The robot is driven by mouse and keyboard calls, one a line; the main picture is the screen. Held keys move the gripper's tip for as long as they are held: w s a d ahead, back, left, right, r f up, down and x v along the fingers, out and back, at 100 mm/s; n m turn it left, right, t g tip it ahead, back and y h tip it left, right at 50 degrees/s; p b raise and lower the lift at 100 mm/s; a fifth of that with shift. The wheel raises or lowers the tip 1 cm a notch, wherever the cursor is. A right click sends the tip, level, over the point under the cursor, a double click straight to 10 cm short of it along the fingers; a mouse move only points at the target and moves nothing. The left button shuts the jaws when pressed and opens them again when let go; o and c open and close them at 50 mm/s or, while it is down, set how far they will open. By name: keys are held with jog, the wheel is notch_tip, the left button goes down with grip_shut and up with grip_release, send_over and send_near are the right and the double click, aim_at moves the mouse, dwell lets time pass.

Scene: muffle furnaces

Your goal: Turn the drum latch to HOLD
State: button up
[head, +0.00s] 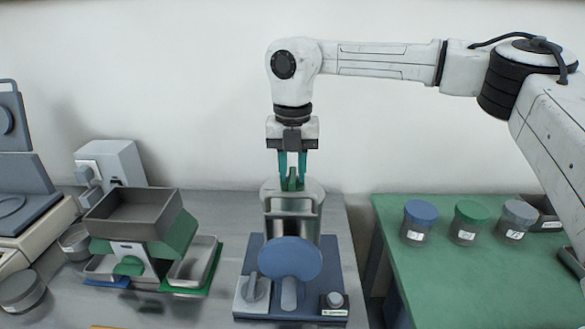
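A drum device stands on a blue base (292,312) on the grey bench, with a metal drum (306,228) at its back and a blue disc (290,258) in front. A small green upright piece (292,180) stands on top of the drum. A grey turning handle (255,290) sits at the front left of the base. I cannot tell which of these two is the latch, and no HOLD mark is readable. My gripper (292,176) points straight down over the drum. Its teal fingers are apart, one on each side of the green piece; contact is not clear.
A small button box (334,303) is at the base's front right. Grey trays (135,213) on green and blue stands are to the left. A green table (450,270) to the right carries blue (420,218), green (469,220) and grey (516,220) lidded jars. A gap separates bench and table.

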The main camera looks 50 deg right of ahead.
grip_shut()
jog(key=shift+n, duration=0.3)
jog(key=n, duration=0.3)
jog(key=shift+p, duration=0.3)
jog(key=n, duration=0.4)
jog(key=n+p, duration=0.1)
jog(key=n, duration=0.4)
jog(key=shift+r+n, duration=0.1)
jog(key=shift+n, duration=0.2)
jog(key=shift+n+p, duration=0.5)
jog(key=shift+n, duration=1.8)
jog(key=shift+o, duration=1.5)
grip_release()
